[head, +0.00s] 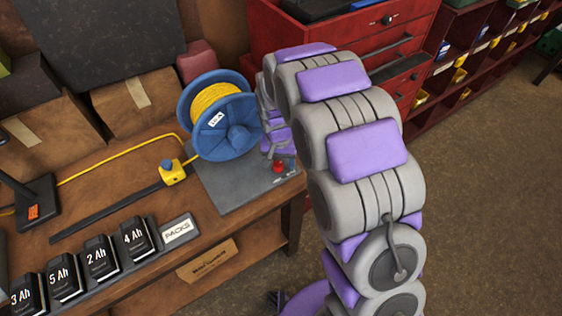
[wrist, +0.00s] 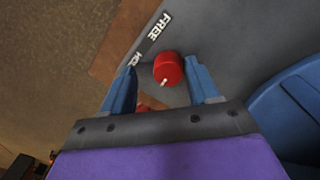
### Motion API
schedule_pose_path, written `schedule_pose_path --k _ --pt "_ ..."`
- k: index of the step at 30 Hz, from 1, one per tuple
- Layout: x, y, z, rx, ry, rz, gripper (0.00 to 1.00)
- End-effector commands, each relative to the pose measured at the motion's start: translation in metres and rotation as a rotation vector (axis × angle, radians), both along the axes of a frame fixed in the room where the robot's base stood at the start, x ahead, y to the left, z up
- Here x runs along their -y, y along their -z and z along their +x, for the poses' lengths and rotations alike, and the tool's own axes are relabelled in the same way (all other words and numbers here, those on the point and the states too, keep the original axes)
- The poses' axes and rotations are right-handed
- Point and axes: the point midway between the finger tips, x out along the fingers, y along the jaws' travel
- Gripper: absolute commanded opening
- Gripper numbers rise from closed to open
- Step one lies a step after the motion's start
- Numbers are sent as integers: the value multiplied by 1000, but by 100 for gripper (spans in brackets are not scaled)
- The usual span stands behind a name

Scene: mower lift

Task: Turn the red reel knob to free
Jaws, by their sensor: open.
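The red reel knob (head: 278,167) stands on the grey base plate (head: 235,188) near its right corner, in front of the blue reel (head: 222,125) with yellow cable. In the wrist view the red knob (wrist: 168,69) has a small white pointer mark at its lower edge. A black label strip beside it reads FREE (wrist: 158,27), with a second word partly hidden by a finger. My gripper (wrist: 162,78) is open, its two blue fingers on either side of the knob. I cannot tell whether they touch it. In the head view my arm hides most of the gripper.
The wooden bench holds a row of black battery packs (head: 101,259), a PACKS sign (head: 177,231) and a yellow cable block (head: 172,173). Cardboard boxes (head: 140,103) stand behind. A red tool cabinet (head: 340,35) is behind my arm. The floor at right is clear.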

Motion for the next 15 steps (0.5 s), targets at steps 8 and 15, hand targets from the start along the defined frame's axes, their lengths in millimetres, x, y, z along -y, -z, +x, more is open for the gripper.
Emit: schedule_pose_path --k 8,15 --pt "0 0 0 1 -1 1 52" --pt "4 -1 1 2 0 7 29"
